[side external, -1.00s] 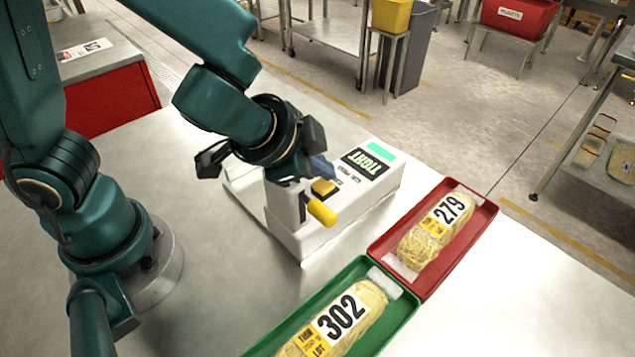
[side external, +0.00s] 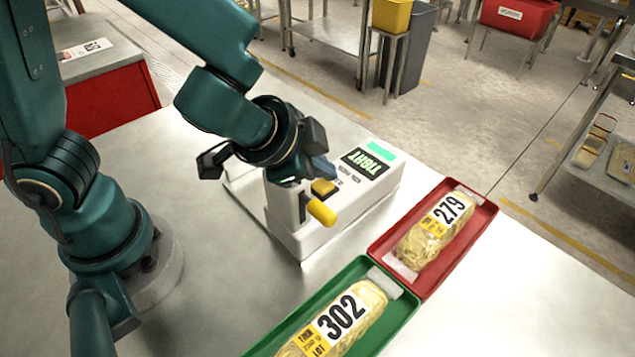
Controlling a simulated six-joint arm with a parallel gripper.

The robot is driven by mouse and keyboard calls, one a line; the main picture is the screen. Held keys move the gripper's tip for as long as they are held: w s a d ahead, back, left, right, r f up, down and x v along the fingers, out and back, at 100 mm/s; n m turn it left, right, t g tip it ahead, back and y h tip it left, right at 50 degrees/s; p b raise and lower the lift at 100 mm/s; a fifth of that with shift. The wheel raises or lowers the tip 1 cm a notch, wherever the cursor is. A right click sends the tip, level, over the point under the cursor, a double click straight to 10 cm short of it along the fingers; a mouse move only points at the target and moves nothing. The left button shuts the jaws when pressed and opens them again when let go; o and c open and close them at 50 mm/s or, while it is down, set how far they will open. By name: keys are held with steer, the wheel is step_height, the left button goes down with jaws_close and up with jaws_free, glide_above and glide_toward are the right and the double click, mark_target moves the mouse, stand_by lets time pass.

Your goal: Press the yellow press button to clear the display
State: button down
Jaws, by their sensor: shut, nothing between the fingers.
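The yellow press button (side external: 323,187) is a small square on top of the white checkweigher unit (side external: 345,221). A yellow knob or lever (side external: 321,212) sticks out from the unit's front just below the button. The display (side external: 366,162) is dark with light lettering that appears to read "TIGHT", upside down, with a green patch (side external: 381,148) beside it. My gripper (side external: 318,172) is shut and empty, its blue-grey fingertips just above and behind the button. I cannot tell whether they touch it.
A red tray (side external: 486,212) holds a wrapped pack (side external: 436,232) labelled 279. A green tray (side external: 401,318) in front holds a pack (side external: 346,318) labelled 302. The metal table is clear between the unit and the green tray.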

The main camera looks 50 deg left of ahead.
steer(key=shift+s+a, duration=0.25)
steer(key=shift+s, duration=0.25)
steer(key=shift+s+a, duration=0.2)
steer(key=shift+s, duration=0.3)
steer(key=shift+r, duration=0.15)
steer(key=shift+w+r, duration=0.15)
steer(key=shift+r, duration=2.4)
